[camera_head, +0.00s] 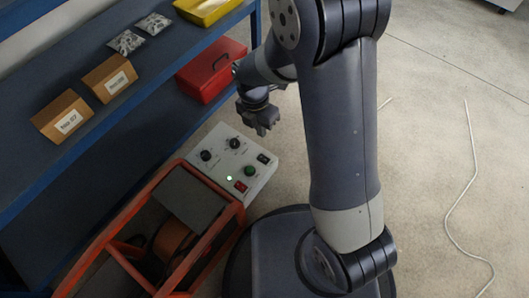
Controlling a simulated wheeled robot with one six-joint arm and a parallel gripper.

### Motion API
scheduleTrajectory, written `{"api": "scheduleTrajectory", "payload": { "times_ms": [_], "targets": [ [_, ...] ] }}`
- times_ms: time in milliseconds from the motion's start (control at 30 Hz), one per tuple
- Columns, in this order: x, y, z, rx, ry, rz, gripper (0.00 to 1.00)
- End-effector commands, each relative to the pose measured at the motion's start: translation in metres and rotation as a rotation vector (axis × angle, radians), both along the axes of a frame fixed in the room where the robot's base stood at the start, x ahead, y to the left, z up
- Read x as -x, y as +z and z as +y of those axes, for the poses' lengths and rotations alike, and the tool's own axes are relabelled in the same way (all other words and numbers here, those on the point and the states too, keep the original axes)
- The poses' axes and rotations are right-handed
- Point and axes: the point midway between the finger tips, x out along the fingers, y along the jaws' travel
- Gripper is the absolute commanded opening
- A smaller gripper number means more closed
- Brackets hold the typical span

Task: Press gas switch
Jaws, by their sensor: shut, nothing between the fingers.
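A light grey control panel (221,148) sits on top of an orange-red framed machine in the middle of the camera_head view. It carries two black knobs, a black switch (263,158) at its right edge, a round green button (249,171), a red switch (240,187) and a lit green lamp (229,178). Labels are too small to read, so I cannot tell which control is the gas switch. My gripper (264,130) is shut and empty, pointing down near the panel's far right side. It appears above the panel and apart from it.
The orange-red frame (112,262) holds a brown roll (172,240). A blue shelf on the left carries a red case (212,68), two cardboard boxes (62,117), small bags (126,41) and a yellow tray (205,10). A white cable lies on the open floor (425,130) at right.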

Motion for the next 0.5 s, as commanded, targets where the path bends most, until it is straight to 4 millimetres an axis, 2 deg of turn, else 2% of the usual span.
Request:
{"api": "scheduleTrajectory", "payload": {
  "times_ms": [367, 500],
  "targets": [
    [0.001, 0.0, -0.001, 0.0, -0.001, 0.001, 0.0],
    [0.002, -0.011, -0.002, 0.001, -0.001, 0.002, 0.0]
  ]
}}
